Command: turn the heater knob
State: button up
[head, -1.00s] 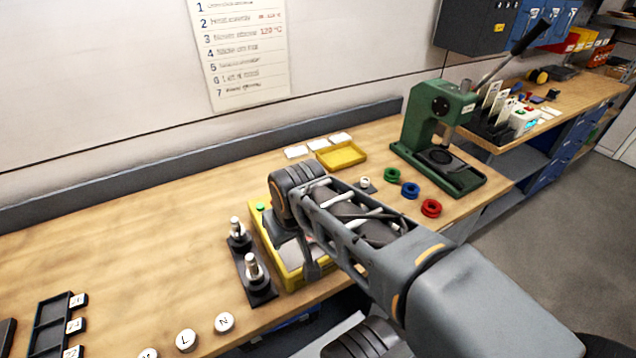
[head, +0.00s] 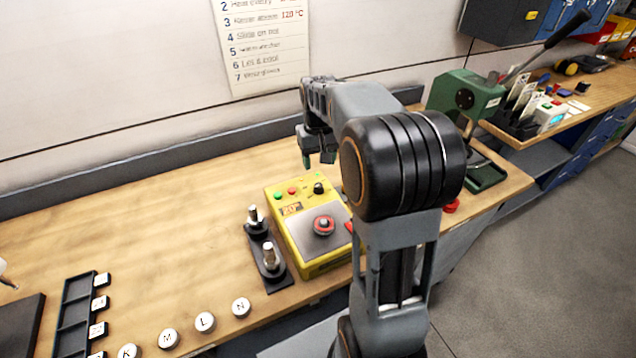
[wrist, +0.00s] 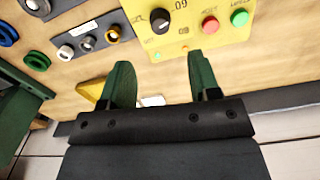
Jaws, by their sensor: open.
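The heater is a yellow box (head: 283,228) on the bench, with a grey top plate holding a round red-rimmed part (head: 324,225). Its black heater knob (head: 318,188) is on the panel at the far end, beside a red button and green lights. In the wrist view the knob (wrist: 160,20) has a white mark and is at the top, beyond the fingertips. My gripper (head: 318,163) is above the bench behind the panel. In the wrist view my gripper (wrist: 162,75) has its green fingers apart, with nothing between them; the knob is not touched.
Several round lettered pieces (head: 205,321) lie along the front edge. A green press (head: 470,100) stands at right. The bench left of the heater is mostly clear.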

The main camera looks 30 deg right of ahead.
aim_at(319, 185)
notch_tip(319, 185, down, 9)
jog(key=shift+r+p, duration=0.1)
jog(key=shift+p, duration=0.2)
jog(key=c, duration=0.9)
